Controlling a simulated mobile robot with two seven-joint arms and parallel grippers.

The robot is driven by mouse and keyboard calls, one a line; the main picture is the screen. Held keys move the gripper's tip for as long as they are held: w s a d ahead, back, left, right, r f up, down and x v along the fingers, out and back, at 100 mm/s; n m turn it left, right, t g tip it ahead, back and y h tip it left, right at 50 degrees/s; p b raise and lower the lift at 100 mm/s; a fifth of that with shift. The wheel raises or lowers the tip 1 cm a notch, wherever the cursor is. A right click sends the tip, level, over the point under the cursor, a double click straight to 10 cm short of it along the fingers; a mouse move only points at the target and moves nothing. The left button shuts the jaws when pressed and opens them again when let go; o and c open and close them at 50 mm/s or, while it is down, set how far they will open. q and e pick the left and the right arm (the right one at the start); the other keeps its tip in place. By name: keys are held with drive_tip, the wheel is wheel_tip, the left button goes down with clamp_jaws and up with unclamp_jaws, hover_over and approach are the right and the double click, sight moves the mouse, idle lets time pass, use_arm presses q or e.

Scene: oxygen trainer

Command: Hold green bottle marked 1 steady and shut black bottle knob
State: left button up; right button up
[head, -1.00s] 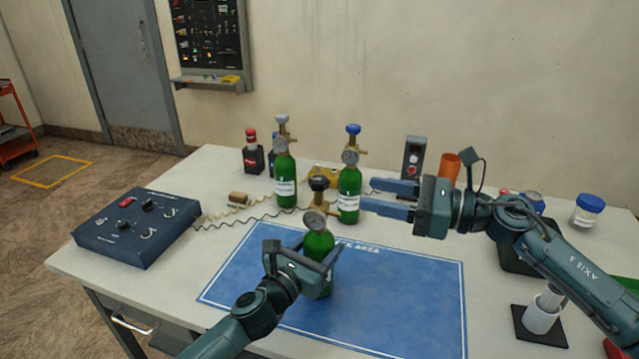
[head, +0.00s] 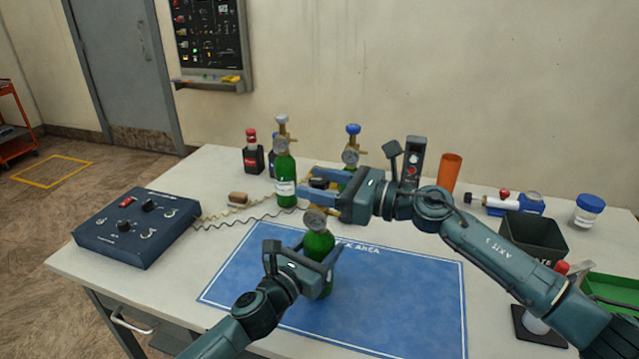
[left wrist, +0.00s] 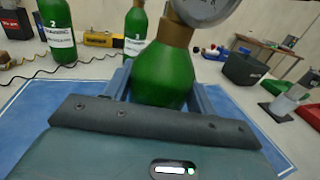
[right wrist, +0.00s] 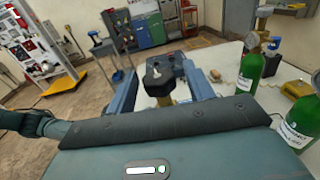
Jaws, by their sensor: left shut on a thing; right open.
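A green bottle (head: 318,243) with a round gauge stands on the blue mat (head: 400,290). No number shows on it from here. My left gripper (head: 316,272) is shut on its body, and the left wrist view shows the bottle (left wrist: 165,75) between the fingers. The black knob (right wrist: 160,72) tops this bottle; in the head view the right gripper partly covers it. My right gripper (head: 322,188) is open at knob height, with one finger on each side of the knob in the right wrist view. I cannot tell whether either finger touches it.
Two more green bottles stand behind, marked 2 (left wrist: 57,32) and 3 (left wrist: 135,40). A dark blue control box (head: 135,225) sits at the left. A black bin (head: 533,235), an orange cup (head: 450,172) and a green tray (head: 612,292) are at the right. The mat's right part is clear.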

drive_tip(key=shift+c, duration=0.2)
drive_tip(key=c, duration=0.9)
